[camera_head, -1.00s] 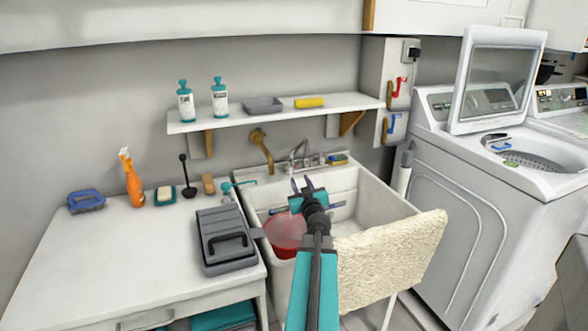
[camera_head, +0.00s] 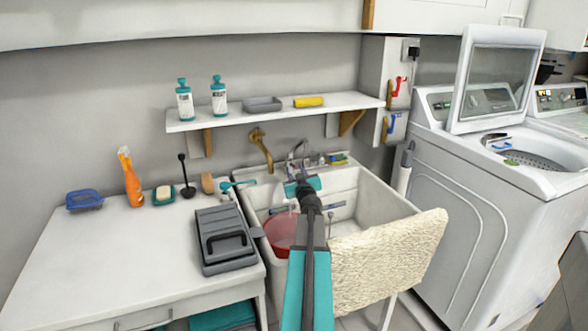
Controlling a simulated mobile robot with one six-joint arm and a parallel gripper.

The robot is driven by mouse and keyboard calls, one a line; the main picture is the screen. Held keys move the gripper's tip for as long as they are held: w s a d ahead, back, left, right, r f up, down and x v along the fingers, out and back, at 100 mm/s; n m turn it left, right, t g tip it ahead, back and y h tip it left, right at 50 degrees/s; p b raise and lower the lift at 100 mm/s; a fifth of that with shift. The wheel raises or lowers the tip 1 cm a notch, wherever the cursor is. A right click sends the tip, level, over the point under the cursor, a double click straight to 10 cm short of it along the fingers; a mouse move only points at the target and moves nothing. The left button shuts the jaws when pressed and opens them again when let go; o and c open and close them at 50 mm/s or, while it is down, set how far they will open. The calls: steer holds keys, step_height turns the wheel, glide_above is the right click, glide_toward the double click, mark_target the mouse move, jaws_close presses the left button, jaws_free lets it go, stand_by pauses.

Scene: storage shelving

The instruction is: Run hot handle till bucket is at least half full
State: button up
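The red bucket (camera_head: 280,236) stands in the left part of the white utility sink (camera_head: 383,203). My arm hides part of it, and I cannot make out its water level. The metal faucet (camera_head: 297,150) is at the back of the sink. My gripper (camera_head: 302,178) is above the back of the sink, just in front of the faucet. Its fingers are mostly hidden behind its teal body, so its opening is unclear. Faucet handles are too small to tell hot from cold. A red lever (camera_head: 398,87) and a blue lever (camera_head: 391,124) are on the wall at right.
A cream towel (camera_head: 388,262) hangs over the sink's front edge. A grey case (camera_head: 222,238) lies on the counter (camera_head: 100,260) to the left. A shelf (camera_head: 230,118) with bottles crosses above the sink. A washer (camera_head: 470,210) stands at right.

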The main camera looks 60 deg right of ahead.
steer(key=shift+x, duration=1.7)
jaws_close()
